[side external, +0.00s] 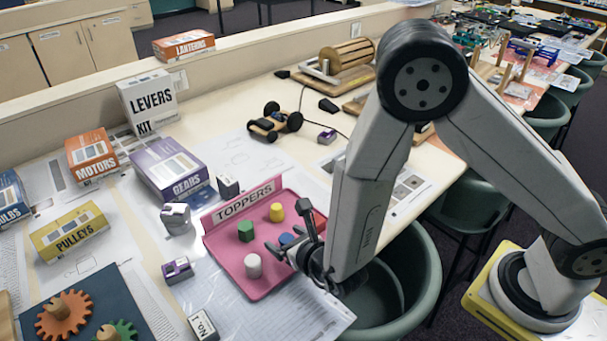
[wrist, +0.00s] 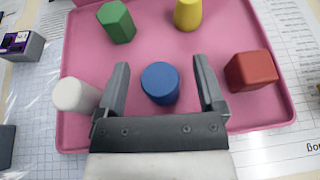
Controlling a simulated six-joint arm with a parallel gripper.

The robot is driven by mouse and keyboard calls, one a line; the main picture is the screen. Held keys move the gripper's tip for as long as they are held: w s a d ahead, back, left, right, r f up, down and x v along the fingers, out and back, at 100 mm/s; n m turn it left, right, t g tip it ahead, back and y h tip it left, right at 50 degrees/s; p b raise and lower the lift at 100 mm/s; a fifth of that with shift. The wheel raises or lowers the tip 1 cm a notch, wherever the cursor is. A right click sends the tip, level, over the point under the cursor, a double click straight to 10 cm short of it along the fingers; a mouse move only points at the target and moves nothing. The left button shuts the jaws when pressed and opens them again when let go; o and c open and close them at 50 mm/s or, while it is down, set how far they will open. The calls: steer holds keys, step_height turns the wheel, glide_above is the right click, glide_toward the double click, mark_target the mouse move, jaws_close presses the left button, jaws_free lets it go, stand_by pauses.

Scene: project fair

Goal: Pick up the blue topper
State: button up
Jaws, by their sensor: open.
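The blue topper (wrist: 160,84) is a round-topped piece standing on the pink tray (wrist: 150,30). In the wrist view it lies between the two open fingers of my gripper (wrist: 164,82), with a gap on each side. In the side view the blue topper (side external: 286,239) shows partly, next to the fingers of my gripper (side external: 290,232). My gripper is open and empty, low over the tray's right part. I cannot tell exactly how far its fingertips are above the tray surface.
On the tray stand a white cylinder (wrist: 76,95) close left of my left finger, a red block (wrist: 250,71) to the right, a green hexagonal piece (wrist: 117,22) and a yellow piece (wrist: 188,14) farther back. A TOPPERS sign (side external: 244,198) rises at the tray's back edge.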

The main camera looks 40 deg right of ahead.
steer(key=shift+x, duration=0.95)
jaws_close()
steer(key=shift+r, duration=0.15)
step_height(320, 180, up, 10)
stand_by(0.7)
stand_by(0.6)
